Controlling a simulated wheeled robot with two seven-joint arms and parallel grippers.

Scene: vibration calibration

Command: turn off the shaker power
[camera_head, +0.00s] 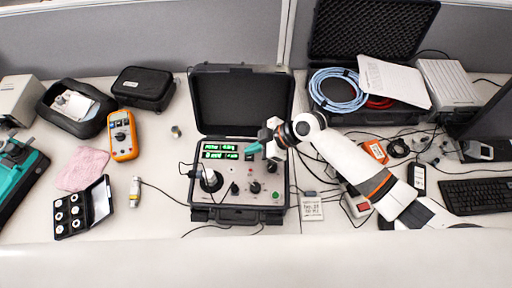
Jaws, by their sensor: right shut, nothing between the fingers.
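The shaker calibrator is an open black case (242,92) in the middle of the desk. Its panel (226,178) carries a lit green display (220,150), a round shaker head (211,181), several dark knobs and a green button (276,196) at the lower right. My right gripper (252,150) comes in from the right over the upper right of the panel. It is shut and empty, with its teal fingertips beside the display. I cannot tell whether it touches the panel. The gripper and wrist hide part of the panel's upper right. My left gripper is not in view.
An orange multimeter (124,148), a pink cloth (81,169) and a small black case of round parts (83,210) lie left. A second case with blue cable (338,90) stands back right. A red-switched box (359,204) and loose cables lie under my right arm.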

